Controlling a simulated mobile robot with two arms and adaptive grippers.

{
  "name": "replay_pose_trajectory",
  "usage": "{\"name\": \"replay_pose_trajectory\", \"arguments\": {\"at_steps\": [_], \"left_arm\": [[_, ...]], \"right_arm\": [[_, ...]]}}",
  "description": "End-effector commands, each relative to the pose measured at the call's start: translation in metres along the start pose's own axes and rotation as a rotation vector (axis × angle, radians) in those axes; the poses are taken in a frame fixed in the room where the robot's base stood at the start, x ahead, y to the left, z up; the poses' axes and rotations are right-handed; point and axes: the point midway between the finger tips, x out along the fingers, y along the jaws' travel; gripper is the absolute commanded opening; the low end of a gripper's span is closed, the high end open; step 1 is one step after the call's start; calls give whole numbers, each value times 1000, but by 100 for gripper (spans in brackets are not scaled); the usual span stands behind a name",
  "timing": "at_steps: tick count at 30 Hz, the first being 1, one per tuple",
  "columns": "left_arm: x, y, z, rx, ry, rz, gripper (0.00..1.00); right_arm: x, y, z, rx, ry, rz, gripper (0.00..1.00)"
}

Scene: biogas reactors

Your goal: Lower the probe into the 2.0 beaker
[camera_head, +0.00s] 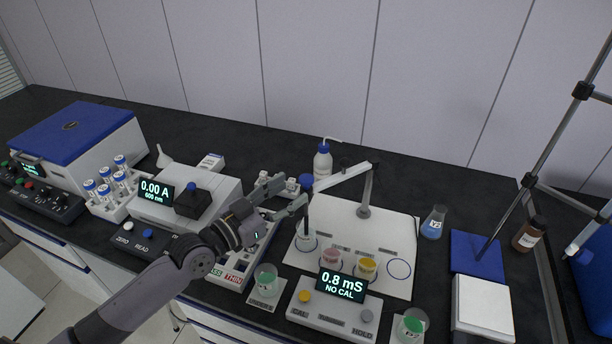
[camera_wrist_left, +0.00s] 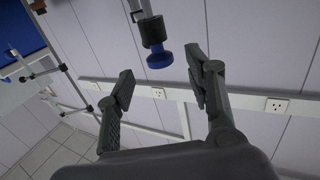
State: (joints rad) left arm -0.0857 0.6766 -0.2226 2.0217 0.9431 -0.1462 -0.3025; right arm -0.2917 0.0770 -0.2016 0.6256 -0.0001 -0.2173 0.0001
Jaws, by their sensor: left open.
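The probe arm (camera_head: 340,177) reaches left from a post on a white board (camera_head: 345,215). A blue cap (camera_head: 306,182) shows at its left end, and a dark probe (camera_head: 307,222) hangs toward a clear beaker (camera_head: 305,242). I cannot tell how deep its tip is. A pink beaker (camera_head: 331,258) and a yellow beaker (camera_head: 367,267) stand to the right; I cannot read which is 2.0. My left gripper (camera_head: 294,193) is open beside the cap. In the wrist view, a blue knob (camera_wrist_left: 159,60) under a black collar shows between the open fingers (camera_wrist_left: 161,72), not gripped. My right gripper is not seen.
The meter (camera_head: 335,310) reads 0.8 mS, NO CAL, in front of the board. Green-labelled beakers (camera_head: 265,280) (camera_head: 411,325) flank it. A wash bottle (camera_head: 322,162) stands behind. An empty ring (camera_head: 399,268) is right of the yellow beaker. A photometer (camera_head: 205,200) stands left.

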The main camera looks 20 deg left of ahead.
Motion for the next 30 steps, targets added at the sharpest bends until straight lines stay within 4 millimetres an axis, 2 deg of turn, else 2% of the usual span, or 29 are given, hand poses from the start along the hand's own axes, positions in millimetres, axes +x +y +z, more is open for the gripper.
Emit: {"name": "replay_pose_trajectory", "arguments": {"at_steps": [1, 6, 12, 23, 30], "left_arm": [[10, 0, -4, -2, 3, -1, 48], [37, 0, -3, -1, 2, -1, 48], [56, 0, -1, -1, 0, 0, 48], [60, 0, 0, 0, -1, 0, 48], [60, 0, 0, 0, -1, 0, 32]], "right_arm": [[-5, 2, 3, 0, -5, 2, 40], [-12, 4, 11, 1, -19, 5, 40], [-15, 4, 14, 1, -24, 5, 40], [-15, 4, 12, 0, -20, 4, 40], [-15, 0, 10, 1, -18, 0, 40]]}}
